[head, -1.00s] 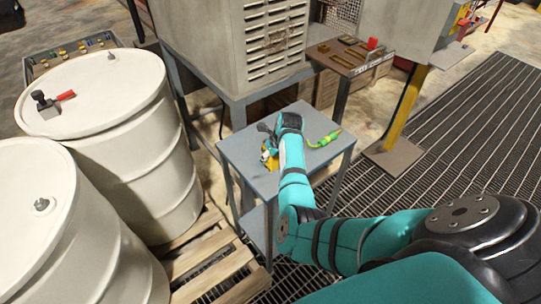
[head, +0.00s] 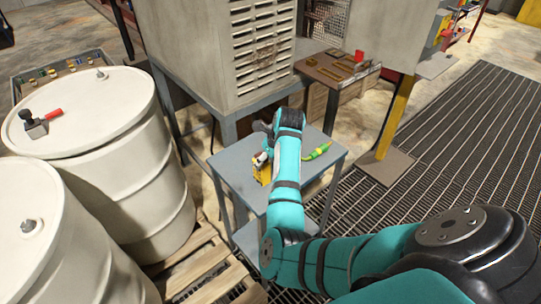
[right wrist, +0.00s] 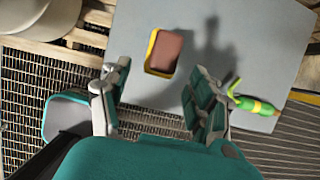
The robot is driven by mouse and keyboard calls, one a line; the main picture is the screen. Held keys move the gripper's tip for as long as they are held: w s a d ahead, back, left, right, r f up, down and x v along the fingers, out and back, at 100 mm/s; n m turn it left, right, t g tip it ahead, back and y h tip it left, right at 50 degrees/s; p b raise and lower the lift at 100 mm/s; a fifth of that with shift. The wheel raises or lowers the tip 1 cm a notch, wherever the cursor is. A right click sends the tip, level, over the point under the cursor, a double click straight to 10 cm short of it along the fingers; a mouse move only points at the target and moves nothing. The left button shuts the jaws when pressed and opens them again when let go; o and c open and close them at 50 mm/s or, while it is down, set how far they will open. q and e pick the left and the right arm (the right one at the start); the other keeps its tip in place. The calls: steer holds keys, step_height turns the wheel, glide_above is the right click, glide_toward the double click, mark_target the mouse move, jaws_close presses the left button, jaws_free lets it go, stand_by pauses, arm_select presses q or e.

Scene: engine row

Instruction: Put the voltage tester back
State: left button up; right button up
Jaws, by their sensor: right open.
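A green, pen-like tool with a yellow band (head: 317,152), which looks like the voltage tester, lies near the right edge of a small grey table (head: 236,172). The right wrist view shows it too (right wrist: 255,104), just right of the right finger and not between the fingers. A yellow box with a brown face (head: 262,172) is on the same table. In the right wrist view the box (right wrist: 164,51) lies ahead of the gap between the fingers. My right gripper (right wrist: 158,100) is open and empty above the table; my arm partly hides it in the head view. My left gripper is out of view.
Two white drums (head: 95,115) stand at left, a clamp-like tool with a red handle (head: 40,122) on one. A grey cabinet (head: 225,50) and a brown tool board with a red item (head: 335,70) are behind the table. Floor grating (head: 460,120) lies at right.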

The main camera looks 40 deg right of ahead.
steer(key=shift+v, duration=1.95)
